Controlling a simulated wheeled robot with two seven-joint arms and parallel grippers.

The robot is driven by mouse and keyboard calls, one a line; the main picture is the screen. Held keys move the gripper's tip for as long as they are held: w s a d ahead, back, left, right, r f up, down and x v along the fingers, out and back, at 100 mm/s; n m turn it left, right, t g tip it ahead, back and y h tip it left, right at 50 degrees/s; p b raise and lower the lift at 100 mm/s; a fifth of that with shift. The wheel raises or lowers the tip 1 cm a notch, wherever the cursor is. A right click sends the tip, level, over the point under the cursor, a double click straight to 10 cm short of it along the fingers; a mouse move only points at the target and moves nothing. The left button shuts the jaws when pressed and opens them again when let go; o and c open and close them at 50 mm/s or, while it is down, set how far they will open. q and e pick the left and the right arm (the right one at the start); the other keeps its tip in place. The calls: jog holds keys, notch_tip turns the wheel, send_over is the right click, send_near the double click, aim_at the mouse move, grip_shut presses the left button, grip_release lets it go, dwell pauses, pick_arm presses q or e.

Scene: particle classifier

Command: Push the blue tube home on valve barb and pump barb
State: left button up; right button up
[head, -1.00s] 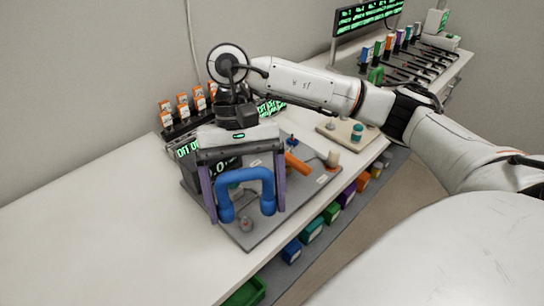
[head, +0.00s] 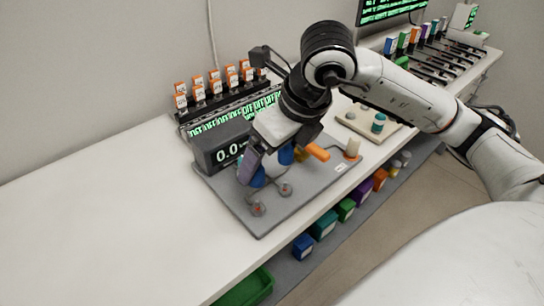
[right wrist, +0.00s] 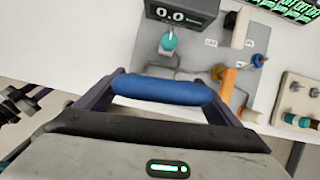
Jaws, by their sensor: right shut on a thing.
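My right gripper (head: 264,160) is shut on the blue tube (right wrist: 162,90), which lies across between its two purple fingers in the right wrist view. In the head view, blue parts of the tube (head: 287,155) show around the gripper, above the grey board (head: 262,228). The rest is hidden behind the gripper. Two small grey fittings with red marks, one at the front (head: 258,208) and one behind it (head: 285,189), stand on the board below the tube with no tube seen on them. I cannot tell which barb is which. My left gripper is not in view.
A 0.0 display (head: 229,155) stands at the board's back left. The table's left is clear.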

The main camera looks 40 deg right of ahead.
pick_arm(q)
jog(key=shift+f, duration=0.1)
pick_arm(e)
jog(key=shift+d+r+m, duration=0.1)
jog(key=shift+d+m, duration=0.05)
jog(key=shift+m, duration=0.45)
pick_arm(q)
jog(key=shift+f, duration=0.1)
pick_arm(e)
notch_tip(320, 180, down, 6)
jog(key=b, duration=0.6)
jog(key=shift+w+r, duration=0.1)
jog(key=shift+w, duration=0.05)
pick_arm(q)
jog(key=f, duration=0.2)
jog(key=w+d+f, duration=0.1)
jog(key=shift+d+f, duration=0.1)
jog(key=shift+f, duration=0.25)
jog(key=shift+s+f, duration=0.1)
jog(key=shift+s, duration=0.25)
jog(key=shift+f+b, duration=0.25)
jog(key=shift+b, duration=0.15)
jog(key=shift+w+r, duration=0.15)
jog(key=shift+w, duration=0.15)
